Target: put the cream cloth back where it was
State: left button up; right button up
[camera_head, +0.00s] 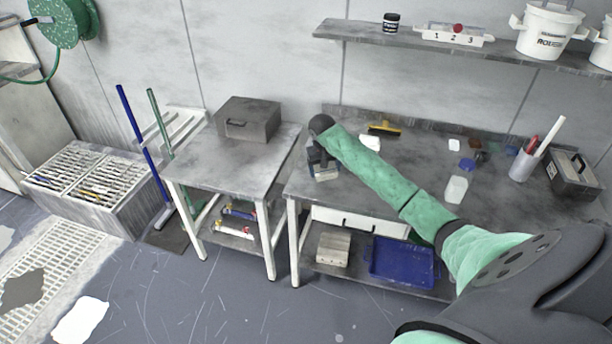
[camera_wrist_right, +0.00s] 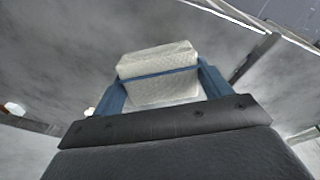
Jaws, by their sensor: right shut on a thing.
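The cream cloth (camera_wrist_right: 158,62) shows in the right wrist view as a pale, folded, block-like piece with a thin blue band across it. My right gripper (camera_wrist_right: 160,92) is shut on it, with one blue finger at each side. In the head view my right gripper (camera_head: 322,162) points down at the left end of the long grey workbench (camera_head: 415,190), near its front left corner. Only a small pale part of the cloth (camera_head: 327,176) shows there below the fingers. I cannot tell whether it touches the bench top. My left gripper is not in view.
A yellow-and-black tool (camera_head: 384,128), a small white piece (camera_head: 370,142) and a clear bottle (camera_head: 456,189) are on the bench. A smaller table (camera_head: 215,160) with a grey box (camera_head: 248,118) stands left, across a narrow gap. A shelf (camera_head: 480,48) runs above.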

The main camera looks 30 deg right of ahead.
jog(key=shift+m+g+y, duration=0.4)
jog(key=shift+m+y, duration=0.2)
jog(key=shift+y, duration=0.2)
jog(key=d+r, duration=0.1)
jog(key=r, duration=0.1)
jog(key=d+r, duration=0.2)
jog(key=shift+s, duration=0.2)
jog(key=shift+w+r, duration=0.1)
jog(key=shift+w, duration=0.05)
jog(key=shift+w+a+f+p, duration=0.3)
jog(key=shift+w+p, duration=0.1)
jog(key=shift+w, duration=0.15)
jog(key=shift+w+a+f+p, duration=0.25)
jog(key=shift+w+p, duration=0.1)
jog(key=shift+w, duration=0.2)
jog(key=p, duration=0.3)
send_over(306, 175)
notch_tip(306, 175, down, 6)
jog(key=shift+d+r, duration=0.1)
jog(key=shift+r, duration=0.1)
notch_tip(306, 175, down, 4)
jog(key=shift+r+p, duration=0.15)
jog(key=shift+p, duration=0.8)
jog(key=shift+f, duration=0.25)
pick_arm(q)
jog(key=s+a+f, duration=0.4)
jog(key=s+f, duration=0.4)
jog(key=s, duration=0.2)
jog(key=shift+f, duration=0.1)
